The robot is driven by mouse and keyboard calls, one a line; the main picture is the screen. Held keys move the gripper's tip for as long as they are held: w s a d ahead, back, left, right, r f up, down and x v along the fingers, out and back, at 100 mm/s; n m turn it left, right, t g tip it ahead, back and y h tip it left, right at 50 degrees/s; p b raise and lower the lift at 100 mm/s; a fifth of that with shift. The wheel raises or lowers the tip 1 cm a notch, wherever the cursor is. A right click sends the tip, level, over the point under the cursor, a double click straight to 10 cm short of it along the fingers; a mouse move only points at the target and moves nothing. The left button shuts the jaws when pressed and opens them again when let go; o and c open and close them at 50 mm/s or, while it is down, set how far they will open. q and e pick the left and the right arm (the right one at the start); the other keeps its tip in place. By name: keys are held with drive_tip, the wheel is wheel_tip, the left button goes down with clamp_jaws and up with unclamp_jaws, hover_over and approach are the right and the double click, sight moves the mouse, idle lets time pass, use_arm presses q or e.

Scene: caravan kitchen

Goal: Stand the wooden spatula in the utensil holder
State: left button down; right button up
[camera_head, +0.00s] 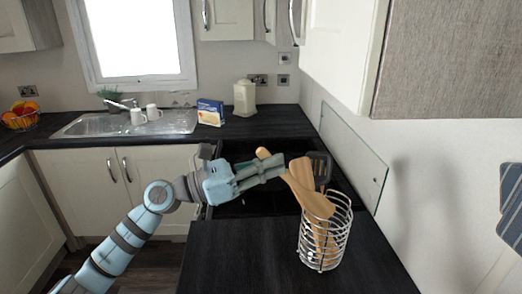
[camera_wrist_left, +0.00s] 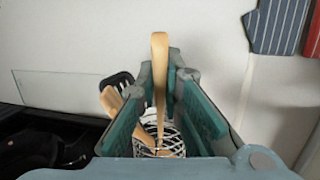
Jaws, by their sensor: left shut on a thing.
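The wooden spatula (camera_head: 311,199) is gripped by my left gripper (camera_head: 284,165). It slants, with a rounded end showing above the fingers and its broad part down to the right, over the mouth of the utensil holder. In the left wrist view the spatula (camera_wrist_left: 160,72) stands between the two fingers (camera_wrist_left: 160,90). The utensil holder (camera_head: 326,256) is a round silver wire basket standing upright on the counter. It holds a black slotted turner (camera_head: 321,165) and at least one other wooden utensil. Whether the spatula's lower end is inside the rim is unclear. My right gripper is out of view.
The dark counter (camera_head: 240,262) is clear left of the holder. A glass panel (camera_head: 352,160) and wall stand close on the right.

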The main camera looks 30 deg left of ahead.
sight(285, 179)
use_arm(q)
drive_tip(key=shift+w+d+f+b, duration=0.15)
drive_tip(key=shift+w+d+f, duration=0.25)
drive_tip(key=shift+f, duration=0.3)
drive_tip(key=shift+w+d+f+b, duration=0.2)
drive_tip(key=shift+w+d+f, duration=0.25)
drive_tip(key=shift+f, duration=0.25)
drive_tip(key=shift+w+d+f+b, duration=0.15)
drive_tip(key=shift+w+d+f, duration=0.25)
drive_tip(key=shift+f, duration=0.3)
drive_tip(key=c, duration=1.7)
unclamp_jaws()
drive_tip(key=shift+o, duration=0.2)
drive_tip(key=v, duration=0.7)
drive_tip(key=shift+s+a, duration=0.15)
drive_tip(key=shift+a, duration=0.05)
